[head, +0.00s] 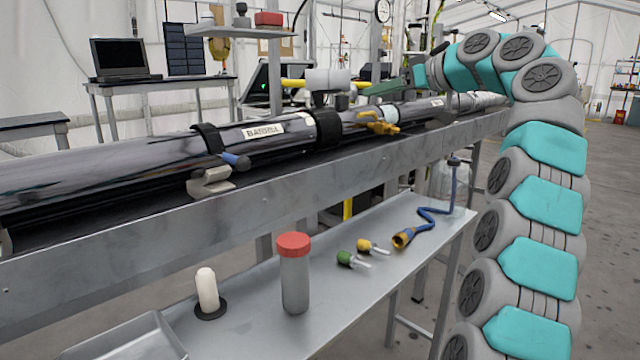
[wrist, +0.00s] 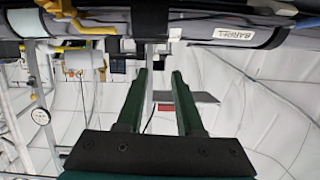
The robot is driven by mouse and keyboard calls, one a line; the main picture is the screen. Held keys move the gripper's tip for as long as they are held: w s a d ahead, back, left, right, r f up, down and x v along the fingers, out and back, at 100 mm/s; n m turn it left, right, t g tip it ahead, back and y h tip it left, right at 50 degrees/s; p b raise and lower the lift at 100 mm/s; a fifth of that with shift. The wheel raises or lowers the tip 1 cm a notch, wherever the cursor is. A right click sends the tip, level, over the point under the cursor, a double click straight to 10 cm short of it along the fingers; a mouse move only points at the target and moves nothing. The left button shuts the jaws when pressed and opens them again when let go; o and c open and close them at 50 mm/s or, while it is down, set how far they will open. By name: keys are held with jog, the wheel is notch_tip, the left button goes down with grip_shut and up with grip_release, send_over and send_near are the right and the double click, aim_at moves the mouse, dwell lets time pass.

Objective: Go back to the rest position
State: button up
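My gripper (head: 388,87) is at the end of my teal and grey arm, which curves in from the right in the head view.
The barrel lies along a metal rail (head: 230,205). A lower shelf (head: 262,318) holds a red-capped cylinder (head: 294,275), a white plug (head: 207,290), green (head: 346,258) and yellow (head: 366,246) fittings, and a blue hose (head: 432,211). A laptop (head: 120,58) stands behind. Floor shows at right.

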jog(key=s+a+f+m+g+h, duration=0.2)
jog(key=s+a+f+m+g, duration=0.15)
jog(key=s+f, duration=0.7)
jog(key=s+a+f+m+g+h, duration=0.25)
jog(key=s+a+f, duration=0.25)
jog(key=s+f, duration=0.5)
jog(key=s+d+f+m+g+h, duration=0.1)
jog(key=s+d+f+g+h, duration=0.2)
jog(key=s+f, duration=0.9)
jog(key=s+d+f+m+g+h, duration=0.1)
jog(key=s+d+f+g+h, duration=0.2)
jog(key=s+d+f, duration=0.4)
jog(key=s+f, duration=0.2)
jog(key=s, duration=0.4)
jog(key=s+f, duration=0.3)
jog(key=s, duration=0.4)
jog(key=shift+s+d+f+m, duration=0.15)
jog(key=shift+d+f+m, duration=0.1)
jog(key=shift+d+m, duration=0.1)
